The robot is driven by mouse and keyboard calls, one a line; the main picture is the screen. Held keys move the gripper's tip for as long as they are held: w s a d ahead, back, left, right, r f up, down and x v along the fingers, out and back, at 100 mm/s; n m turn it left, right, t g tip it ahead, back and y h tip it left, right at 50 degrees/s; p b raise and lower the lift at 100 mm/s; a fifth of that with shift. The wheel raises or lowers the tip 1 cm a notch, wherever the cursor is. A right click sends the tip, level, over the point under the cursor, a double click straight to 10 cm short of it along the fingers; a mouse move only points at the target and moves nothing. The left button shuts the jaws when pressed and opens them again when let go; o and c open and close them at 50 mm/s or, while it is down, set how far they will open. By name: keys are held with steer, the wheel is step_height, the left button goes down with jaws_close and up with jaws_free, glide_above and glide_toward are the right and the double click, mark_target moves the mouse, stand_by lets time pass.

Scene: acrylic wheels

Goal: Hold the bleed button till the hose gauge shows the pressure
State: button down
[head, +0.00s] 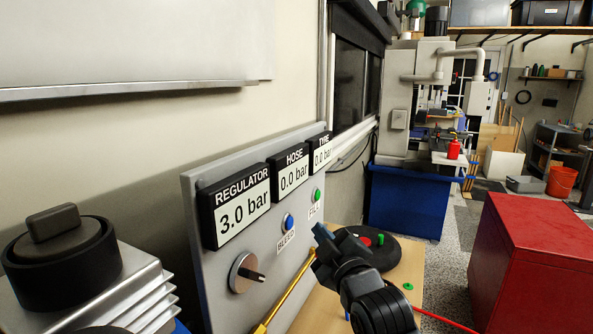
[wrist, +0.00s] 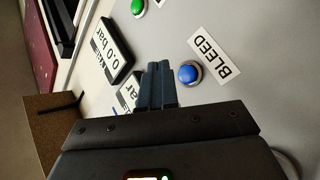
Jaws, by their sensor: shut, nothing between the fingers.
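The grey panel (head: 259,256) carries gauges. The regulator gauge (head: 236,207) reads 3.0 bar. The hose gauge (head: 291,170) reads 0.0 bar, and the tire gauge (head: 321,152) also reads 0.0 bar. The blue bleed button (head: 289,222) sits left of and below the green fill button (head: 317,194). My gripper (head: 321,234) is shut and empty, in front of the panel and to the right of the bleed button in the head view. In the wrist view, my closed fingertips (wrist: 159,68) are just left of the blue bleed button (wrist: 189,73); whether they touch the panel I cannot tell.
A knob (head: 245,273) is on the panel's lower left. A yellow rod (head: 285,293) and a dark round wheel (head: 390,254) are on the wooden bench top (head: 408,268). A compressor-like ribbed unit (head: 112,290) stands at left. A red cabinet (head: 533,260) stands at right.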

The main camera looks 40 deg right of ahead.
steer(key=shift+s+d+p, duration=0.3)
steer(key=shift+s+d, duration=0.05)
steer(key=shift+s, duration=0.55)
